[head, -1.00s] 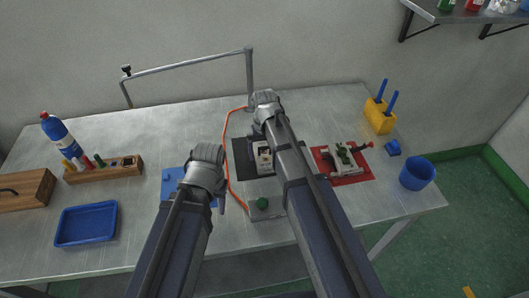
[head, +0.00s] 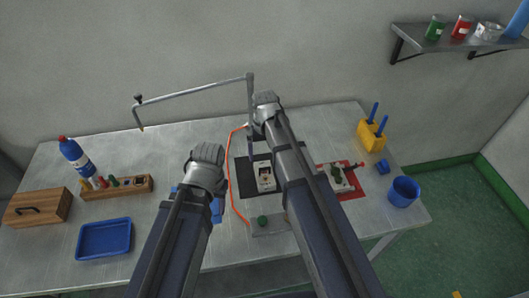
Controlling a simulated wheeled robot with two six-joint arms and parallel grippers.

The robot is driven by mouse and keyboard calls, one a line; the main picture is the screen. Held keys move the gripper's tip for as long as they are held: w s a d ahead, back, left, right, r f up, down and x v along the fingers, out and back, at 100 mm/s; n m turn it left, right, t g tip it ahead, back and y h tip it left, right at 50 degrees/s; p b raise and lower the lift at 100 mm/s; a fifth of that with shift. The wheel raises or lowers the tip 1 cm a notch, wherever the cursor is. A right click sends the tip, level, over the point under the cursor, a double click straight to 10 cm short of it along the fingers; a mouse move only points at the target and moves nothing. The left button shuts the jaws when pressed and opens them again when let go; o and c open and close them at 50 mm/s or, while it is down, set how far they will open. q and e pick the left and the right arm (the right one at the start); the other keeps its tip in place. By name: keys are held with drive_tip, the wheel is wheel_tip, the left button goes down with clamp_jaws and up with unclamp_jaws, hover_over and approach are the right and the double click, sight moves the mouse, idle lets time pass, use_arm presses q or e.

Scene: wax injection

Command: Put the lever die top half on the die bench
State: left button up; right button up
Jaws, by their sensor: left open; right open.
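A pale die piece (head: 264,178) with a dark cavity lies on the black mat (head: 244,183) in the middle of the table. A die with green and red parts (head: 338,179) sits on the red mat (head: 352,193) at right, partly behind my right arm. I cannot tell which piece is the lever die top half. My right gripper (head: 258,140) is open above the back of the black mat, its fingers mostly hidden. My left gripper (head: 216,205) is open over the blue mat area left of the black mat; its wrist hides most of it.
A bent metal arm (head: 195,92) and an orange hose (head: 229,185) stand near my grippers. A grey box with a green button (head: 263,221) is at the front. Left are a blue tray (head: 104,239), a tool rack (head: 118,188) and a bottle (head: 75,155); right, a blue cup (head: 404,192).

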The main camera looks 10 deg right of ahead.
drive_tip(key=s+a+n, duration=0.2)
drive_tip(key=s+a, duration=0.1)
drive_tip(key=s, duration=0.5)
drive_tip(key=s+a+n+h, duration=0.1)
drive_tip(key=s+a, duration=0.2)
drive_tip(key=s, duration=0.6)
drive_tip(key=shift+s+a+n, duration=0.25)
drive_tip(key=shift+a+n, duration=0.05)
drive_tip(key=shift+n, duration=0.1)
